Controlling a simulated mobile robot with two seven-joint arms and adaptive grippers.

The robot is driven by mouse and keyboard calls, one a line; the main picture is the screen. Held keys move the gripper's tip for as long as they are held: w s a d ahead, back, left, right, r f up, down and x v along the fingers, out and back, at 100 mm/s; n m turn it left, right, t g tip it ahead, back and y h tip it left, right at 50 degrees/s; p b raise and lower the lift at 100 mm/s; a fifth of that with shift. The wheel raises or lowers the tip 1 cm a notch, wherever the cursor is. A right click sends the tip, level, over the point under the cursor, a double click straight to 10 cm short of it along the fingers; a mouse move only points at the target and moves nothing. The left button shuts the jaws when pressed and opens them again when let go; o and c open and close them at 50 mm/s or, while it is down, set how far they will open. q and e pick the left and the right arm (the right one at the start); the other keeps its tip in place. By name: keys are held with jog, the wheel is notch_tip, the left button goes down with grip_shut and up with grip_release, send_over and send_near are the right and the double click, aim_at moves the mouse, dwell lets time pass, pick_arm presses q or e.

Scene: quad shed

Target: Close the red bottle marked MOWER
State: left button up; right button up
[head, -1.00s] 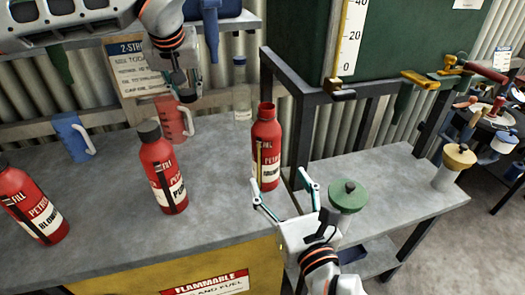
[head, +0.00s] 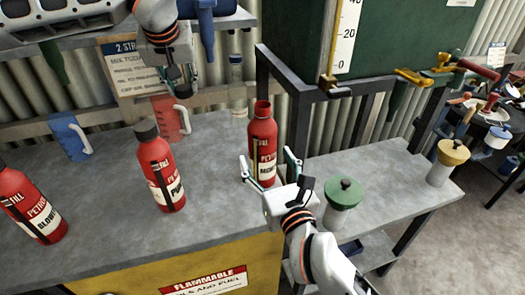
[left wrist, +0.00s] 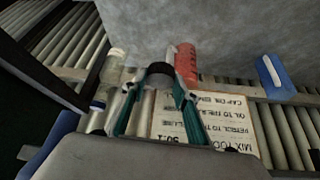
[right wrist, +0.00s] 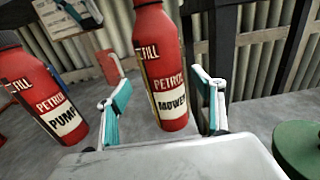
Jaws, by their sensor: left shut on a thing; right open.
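The red bottle marked MOWER (head: 262,140) stands upright near the right end of the grey bench, its mouth uncapped. It also shows in the right wrist view (right wrist: 160,62), with its label readable. My right gripper (head: 267,163) is open, with one finger on each side of the bottle's lower part; I cannot tell whether they touch it. My left gripper (head: 178,85) is up above the bench, left of the bottle. It is shut on a dark round cap (left wrist: 160,70), seen between its fingertips in the left wrist view.
A capped red PUMP bottle (head: 161,170) and a red BLOWER bottle (head: 30,205) stand to the left. A red jug (head: 169,118), a blue jug (head: 70,137) and a clear bottle (head: 237,88) are behind. A green-lidded jar (head: 344,200) stands close right of my right gripper.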

pick_arm(q)
jog(key=shift+r+p, duration=0.35)
pick_arm(e)
jog(key=x, duration=0.5)
jog(key=shift+w+d, duration=0.15)
jog(key=c, duration=1.5)
jog(key=shift+c, duration=1.3)
jog(key=shift+r, duration=0.15)
